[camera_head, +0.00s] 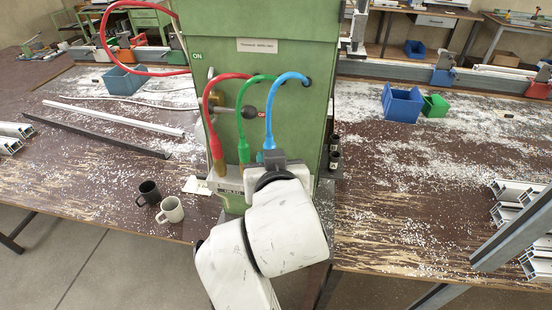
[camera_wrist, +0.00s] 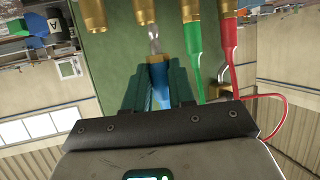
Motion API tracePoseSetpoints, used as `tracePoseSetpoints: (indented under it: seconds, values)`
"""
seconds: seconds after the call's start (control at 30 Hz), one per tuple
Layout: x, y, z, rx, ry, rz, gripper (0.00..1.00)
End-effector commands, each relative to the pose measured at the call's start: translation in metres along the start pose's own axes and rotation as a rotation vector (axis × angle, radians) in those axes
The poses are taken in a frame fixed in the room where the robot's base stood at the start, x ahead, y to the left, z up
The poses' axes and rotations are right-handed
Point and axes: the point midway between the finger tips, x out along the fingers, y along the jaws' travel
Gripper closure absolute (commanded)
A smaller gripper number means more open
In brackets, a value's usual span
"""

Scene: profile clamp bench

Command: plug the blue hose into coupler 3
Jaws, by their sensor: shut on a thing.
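The blue hose (camera_head: 268,118) arches out of the green cabinet's front in the head view and runs down to my gripper (camera_head: 271,160). In the wrist view my gripper (camera_wrist: 158,82) has its teal fingers shut on both sides of the blue hose end (camera_wrist: 158,88). The silver plug tip (camera_wrist: 153,36) sticks out past the fingers, near the open end of a brass coupler (camera_wrist: 143,12) and slightly right of its middle. I cannot tell whether they touch. No coupler numbers are readable, so I cannot tell which is coupler 3. My arm hides the couplers below my gripper in the head view.
A green hose (camera_wrist: 193,65) and a red hose (camera_wrist: 227,50) sit in brass couplers beside mine. Another brass coupler (camera_wrist: 92,14) is empty on the other side. A black mug (camera_head: 148,192) and white mug (camera_head: 171,210) stand left of the cabinet (camera_head: 262,60).

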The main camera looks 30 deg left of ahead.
Motion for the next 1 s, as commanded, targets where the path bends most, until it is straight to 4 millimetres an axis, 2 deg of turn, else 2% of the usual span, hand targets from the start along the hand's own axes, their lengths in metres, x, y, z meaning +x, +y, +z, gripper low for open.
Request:
tracePoseSetpoints:
  seconds: [0.7, 1.0]
  values:
    - [0.029, 0.010, -0.012, 0.001, 0.001, 0.000, 1.00]
    - [0.035, 0.012, -0.014, 0.000, 0.001, 0.001, 1.00]
